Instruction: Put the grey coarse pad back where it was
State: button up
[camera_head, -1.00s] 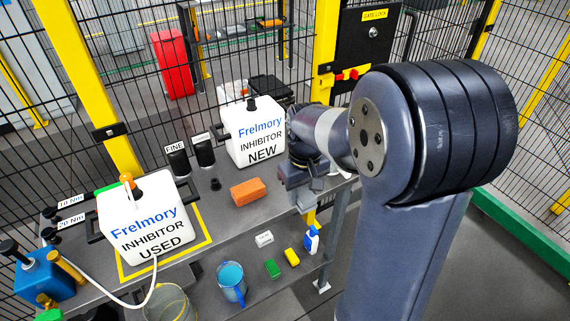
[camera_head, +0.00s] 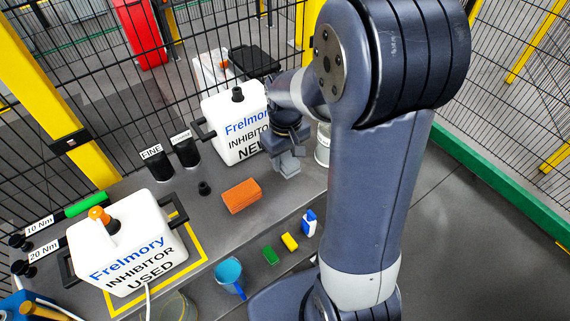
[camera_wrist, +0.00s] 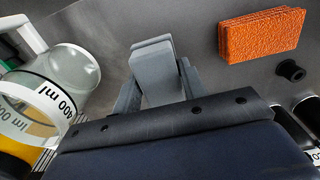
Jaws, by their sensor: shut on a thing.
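My gripper (camera_head: 287,160) hangs over the right part of the grey bench, in front of the white "INHIBITOR NEW" container. In the wrist view my gripper (camera_wrist: 158,85) is shut on a plain grey block, the grey pad (camera_wrist: 153,55). The pad's small end also shows below the jaws in the head view (camera_head: 298,151). I cannot tell whether it touches the bench. An orange pad (camera_head: 241,195) lies on the bench to the left of my gripper. It also shows at the upper right of the wrist view (camera_wrist: 262,35).
Black holders stand behind, one labelled FINE (camera_head: 155,165), near a small black knob (camera_head: 204,188). The "INHIBITOR NEW" container (camera_head: 232,125) is close behind my gripper. A clear 400 ml vessel (camera_wrist: 70,75) stands beside it. The "INHIBITOR USED" container (camera_head: 125,245) stands front left.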

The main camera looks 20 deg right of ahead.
aim_at(285, 156)
jog(key=shift+f, duration=1.9)
jog(key=shift+f, duration=0.2)
jog(key=o, duration=0.9)
jog(key=shift+o, duration=0.2)
jog(key=shift+r, duration=0.1)
notch_tip(285, 156, up, 12)
jog(key=shift+r, duration=0.1)
